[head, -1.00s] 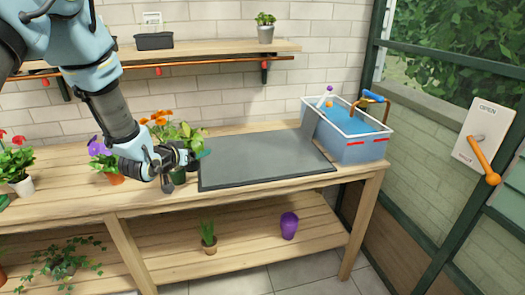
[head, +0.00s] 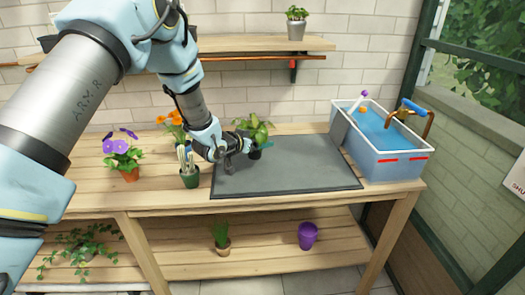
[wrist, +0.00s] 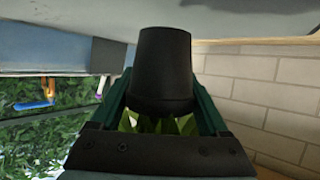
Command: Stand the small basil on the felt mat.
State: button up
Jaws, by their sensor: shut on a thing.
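The small basil (head: 258,131) has bright green leaves and a small black pot. My gripper (head: 256,146) is shut on it at the back left part of the grey felt mat (head: 305,178). In the wrist view the black pot (wrist: 163,65) sits between the two green fingers, upside down in the picture, with leaves (wrist: 150,124) below its rim. A grey surface, likely the mat, shows at the top of that view. I cannot tell whether the pot touches the mat. The rest of the mat is bare.
A dark green pot with white-tipped things (head: 189,177) stands just left of the mat. Purple (head: 121,150) and orange (head: 173,122) flowers stand farther left. A blue-filled tub (head: 385,146) stands at the mat's right. A purple pot (head: 307,236) is on the lower shelf.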

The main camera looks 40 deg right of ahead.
aim_at(257, 153)
jog(key=shift+f+p, duration=0.65)
jog(key=shift+f, duration=1.6)
jog(key=shift+f, duration=0.15)
jog(key=o, duration=1.4)
jog(key=shift+a, duration=0.35)
jog(key=b+v, duration=0.3)
jog(key=v, duration=0.8)
jog(key=shift+a+r, duration=0.15)
jog(key=shift+r, duration=0.1)
